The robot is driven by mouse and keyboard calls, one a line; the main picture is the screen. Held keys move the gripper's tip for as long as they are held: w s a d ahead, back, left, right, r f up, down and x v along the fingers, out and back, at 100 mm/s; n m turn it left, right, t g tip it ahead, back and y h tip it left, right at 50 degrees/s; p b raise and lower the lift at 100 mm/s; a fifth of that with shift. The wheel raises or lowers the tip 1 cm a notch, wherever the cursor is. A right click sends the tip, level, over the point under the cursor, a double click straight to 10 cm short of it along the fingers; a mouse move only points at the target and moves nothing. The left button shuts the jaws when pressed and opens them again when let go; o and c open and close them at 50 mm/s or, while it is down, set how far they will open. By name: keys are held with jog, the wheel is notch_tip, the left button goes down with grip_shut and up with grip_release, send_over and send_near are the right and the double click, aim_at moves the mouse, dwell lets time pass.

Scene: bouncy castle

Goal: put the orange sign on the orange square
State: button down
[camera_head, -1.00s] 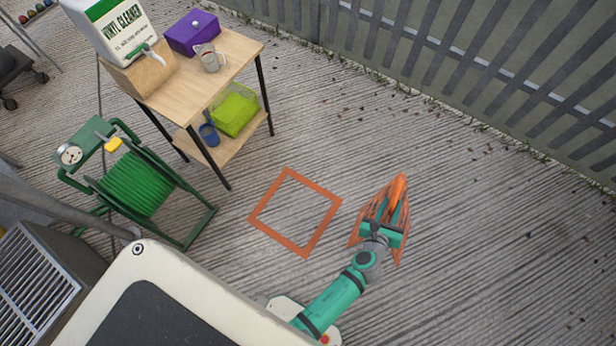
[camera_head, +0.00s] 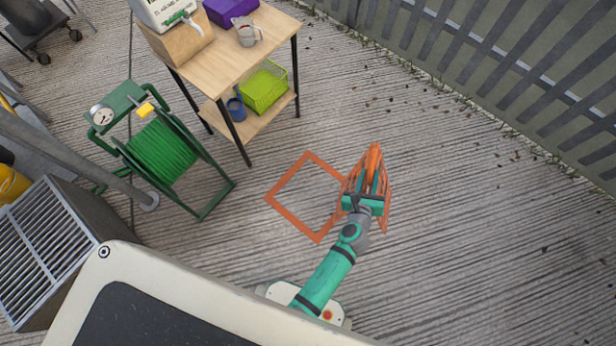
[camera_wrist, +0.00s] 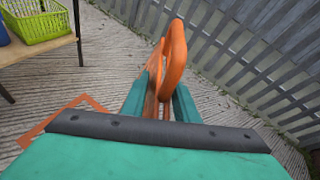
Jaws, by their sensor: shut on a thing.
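The orange sign (camera_head: 383,190) is in my gripper (camera_head: 367,188), whose teal fingers are shut on it near its top. The sign's orange loop handle (camera_wrist: 174,58) rises between the fingers in the wrist view, where my gripper (camera_wrist: 160,100) also shows. The orange square (camera_head: 290,217) is an outline on the ground, left of the sign. In the head view the sign overlaps the square's right corner. I cannot tell whether the sign's feet touch the ground. In the wrist view part of the square (camera_wrist: 62,118) shows at lower left.
A wooden table (camera_head: 235,60) with a lower shelf stands behind the square, holding a green basket (camera_head: 264,88) and a blue mug (camera_head: 236,109). A green hose reel (camera_head: 162,152) stands to the left. A grey fence (camera_head: 480,60) runs along the back right. Ground on the right is clear.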

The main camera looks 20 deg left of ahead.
jog(key=s+a+f+n+g+y, duration=0.15)
jog(key=s+a, duration=0.25)
jog(key=a, duration=0.8)
jog(key=s+a+f+n+t+y, duration=0.1)
jog(key=s+a+y, duration=0.3)
jog(key=a, duration=0.9)
jog(key=w+d+f, duration=0.3)
jog(key=w+f, duration=0.6)
jog(key=w, duration=0.2)
jog(key=shift+w+d+f+h, duration=0.2)
jog(key=shift+w+d+h, duration=0.15)
jog(key=shift+w, duration=0.05)
jog(key=shift+w+d+f+n+g, duration=0.1)
jog(key=shift+w+f+n+g, duration=0.05)
jog(key=shift+f, duration=0.75)
jog(key=shift+w+f+n+g, duration=0.1)
jog(key=shift+f, duration=0.75)
jog(key=shift+s+f, duration=0.1)
